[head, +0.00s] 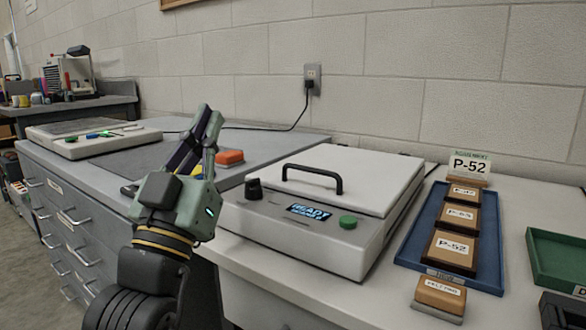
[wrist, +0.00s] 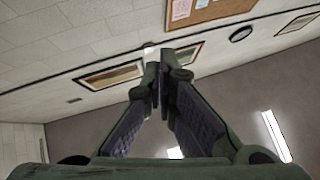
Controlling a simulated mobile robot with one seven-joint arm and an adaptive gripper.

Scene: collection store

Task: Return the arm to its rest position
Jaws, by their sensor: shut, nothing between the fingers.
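My gripper (head: 207,112) points upward at the centre left of the head view, above the front of the grey drawer cabinet top. Its fingers are closed together with nothing between them. In the wrist view my gripper (wrist: 161,62) also shows shut, its fingertips meeting, with wall and ceiling beyond. My arm comes up from the bottom of the head view, its wrist in front of the cabinet. The gripper appears apart from all objects on the tops.
A white lidded machine (head: 300,218) with a black handle stands right of my gripper. A blue tray (head: 412,240) holds several labelled blocks. An orange-red block (head: 230,157) shows behind the gripper. A green tray (head: 557,262) is at far right, a flat white device (head: 75,148) at left.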

